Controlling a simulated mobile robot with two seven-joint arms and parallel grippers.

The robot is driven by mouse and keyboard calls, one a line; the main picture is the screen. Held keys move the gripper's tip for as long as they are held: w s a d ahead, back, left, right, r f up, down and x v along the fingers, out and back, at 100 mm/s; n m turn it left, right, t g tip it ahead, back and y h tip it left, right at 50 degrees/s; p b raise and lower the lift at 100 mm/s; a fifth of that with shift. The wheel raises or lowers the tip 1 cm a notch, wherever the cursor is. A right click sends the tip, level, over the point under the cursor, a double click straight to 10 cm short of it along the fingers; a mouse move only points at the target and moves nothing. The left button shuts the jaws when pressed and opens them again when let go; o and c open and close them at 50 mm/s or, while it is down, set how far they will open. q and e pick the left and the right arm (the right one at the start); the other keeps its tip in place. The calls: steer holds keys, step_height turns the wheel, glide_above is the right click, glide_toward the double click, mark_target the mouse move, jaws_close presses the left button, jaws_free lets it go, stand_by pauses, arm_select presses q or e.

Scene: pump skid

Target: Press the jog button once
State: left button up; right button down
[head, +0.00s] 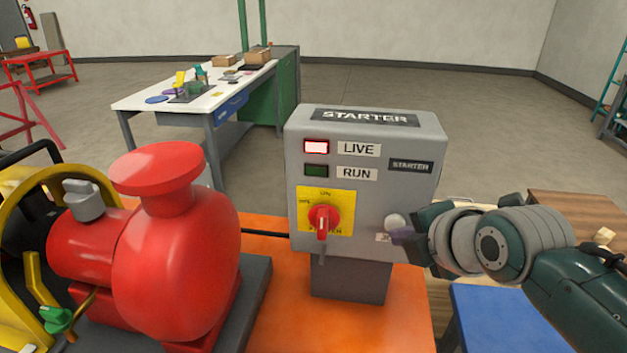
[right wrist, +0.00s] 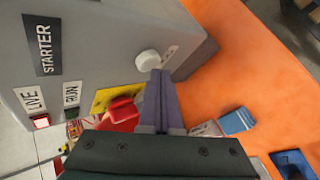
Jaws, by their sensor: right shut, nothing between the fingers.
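The grey starter box (head: 434,140) stands on a post on the orange skid. The jog button, a round pale knob (head: 396,222), is low on the right of its front face; it also shows in the right wrist view (right wrist: 148,61). A small label sits by it, partly covered in the head view. My right gripper (head: 402,236) is shut and empty, its fingertips right by the button. In the right wrist view the tips (right wrist: 158,74) overlap the button's edge; I cannot tell whether they touch it. My left gripper is out of view.
The LIVE lamp (head: 316,147) glows; the RUN lamp (head: 316,171) is dark green. A red rotary switch (head: 323,218) on a yellow plate is left of the button. A big red pump (head: 170,250) stands left. A white-topped workbench (head: 150,103) is behind.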

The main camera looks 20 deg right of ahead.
steer(key=shift+w+d, duration=0.25)
steer(key=shift+w, duration=0.1)
stand_by(0.3)
stand_by(0.4)
steer(key=shift+s+a+p, duration=0.45)
steer(key=shift+s+p, duration=0.15)
steer(key=shift+s, duration=0.15)
steer(key=shift+s+a+p, duration=0.45)
steer(key=shift+s+p, duration=0.05)
steer(key=shift+s, duration=0.2)
steer(key=shift+s+a+p, duration=0.45)
steer(key=shift+s+p, duration=0.05)
steer(key=shift+s, duration=0.25)
steer(key=shift+s+a+p, duration=0.45)
steer(key=shift+s+p, duration=0.05)
steer(key=shift+s, duration=0.2)
